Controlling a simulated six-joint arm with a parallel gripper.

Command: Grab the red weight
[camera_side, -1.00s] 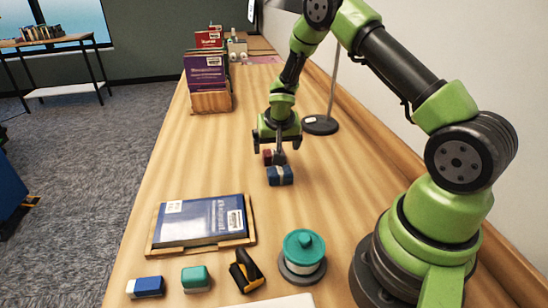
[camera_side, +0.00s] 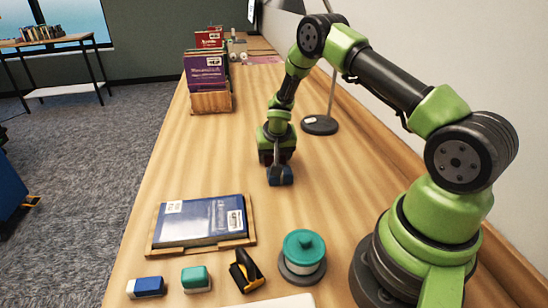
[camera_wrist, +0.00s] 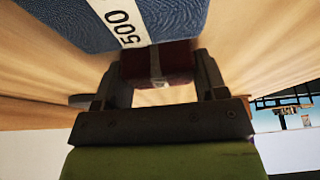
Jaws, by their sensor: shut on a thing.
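The red weight (camera_wrist: 158,63) is a small dark red block with a pale band across it, in the wrist view. My gripper (camera_wrist: 160,78) has one finger on each side of it and is shut on it. In the side view my gripper (camera_side: 277,160) is low over the table and mostly hides the red weight. A larger blue weight (camera_side: 280,176) lies directly in front of it. In the wrist view the blue weight (camera_wrist: 135,22) carries a white band marked 500 and sits right beside the red one; I cannot tell if they touch.
A lamp base (camera_side: 320,125) is behind right. The table's left middle is clear.

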